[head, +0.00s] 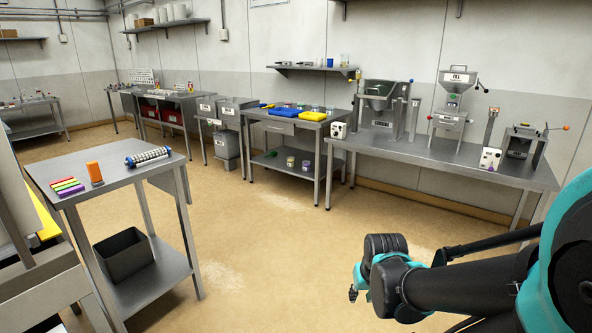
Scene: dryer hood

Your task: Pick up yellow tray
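Flat yellow tray-like pieces lie on a steel table against the back wall: one yellow tray (313,116) near its right end and a smaller yellow piece (267,105) near its left end. A blue tray (284,113) lies between them. Another yellow surface (46,216) shows at the left edge, partly hidden behind a grey panel; I cannot tell what it is. My gripper (354,292) is at the lower right, above the floor and far in front of the back table. It is small and dark here, and its finger opening is not clear. Nothing is visibly held.
A steel table (105,180) at left carries coloured blocks, an orange piece and a striped roller, with a grey bin (123,254) on its lower shelf. A long bench (440,158) at right holds machines. Open tan floor (270,235) lies between them.

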